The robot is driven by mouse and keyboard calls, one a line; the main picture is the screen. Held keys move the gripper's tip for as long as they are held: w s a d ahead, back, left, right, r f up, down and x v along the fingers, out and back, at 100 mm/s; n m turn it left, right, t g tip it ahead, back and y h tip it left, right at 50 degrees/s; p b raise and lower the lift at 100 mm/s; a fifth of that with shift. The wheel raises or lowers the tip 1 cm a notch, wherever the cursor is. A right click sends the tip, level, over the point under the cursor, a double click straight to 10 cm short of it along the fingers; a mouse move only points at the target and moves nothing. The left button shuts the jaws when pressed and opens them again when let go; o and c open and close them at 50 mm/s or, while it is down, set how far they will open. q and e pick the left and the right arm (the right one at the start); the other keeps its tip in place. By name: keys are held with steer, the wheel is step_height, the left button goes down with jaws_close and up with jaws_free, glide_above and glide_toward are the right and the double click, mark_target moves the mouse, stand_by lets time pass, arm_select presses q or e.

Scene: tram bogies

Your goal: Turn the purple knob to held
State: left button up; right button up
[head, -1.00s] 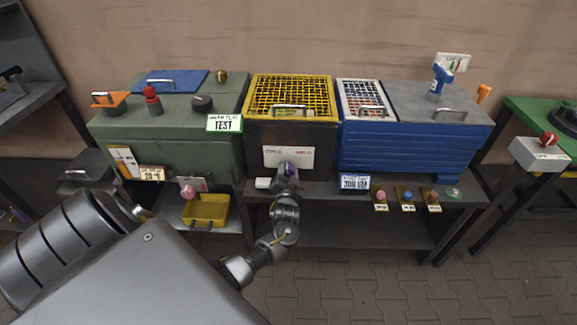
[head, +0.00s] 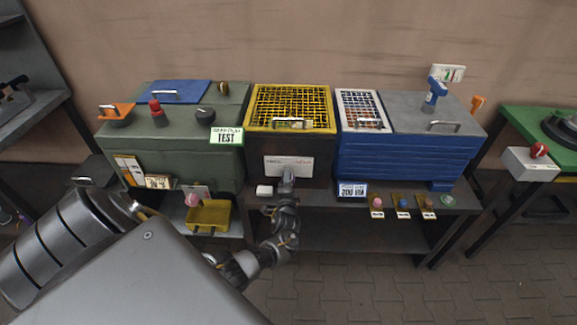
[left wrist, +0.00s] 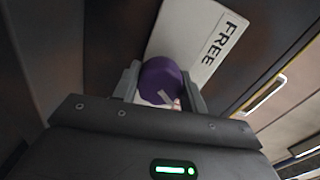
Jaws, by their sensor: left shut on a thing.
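The purple knob (left wrist: 160,76) sits on a white plate (left wrist: 190,38) lettered FREE on the side in view. A pale pointer mark shows on the knob's near edge. The plate also shows in the head view on the dark front of the yellow-topped box (head: 289,162); its lettering is too small to read there. My left gripper (left wrist: 160,88) is shut on the knob, one finger on each side. In the head view my left gripper (head: 287,178) reaches the plate from below and hides the knob. The HELD lettering cannot be made out. My right gripper is not in view.
A green box (head: 180,145) stands left and a blue box (head: 405,160) right. A yellow bin (head: 208,215) is lower left. Several small knobs (head: 403,203) line the shelf's right edge.

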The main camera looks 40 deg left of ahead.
arm_select(q)
steer(key=shift+m, duration=0.5)
steer(key=o, duration=1)
steer(key=v, duration=1)
steer(key=shift+s+d+p, duration=0.3)
steer(key=shift+p, duration=0.1)
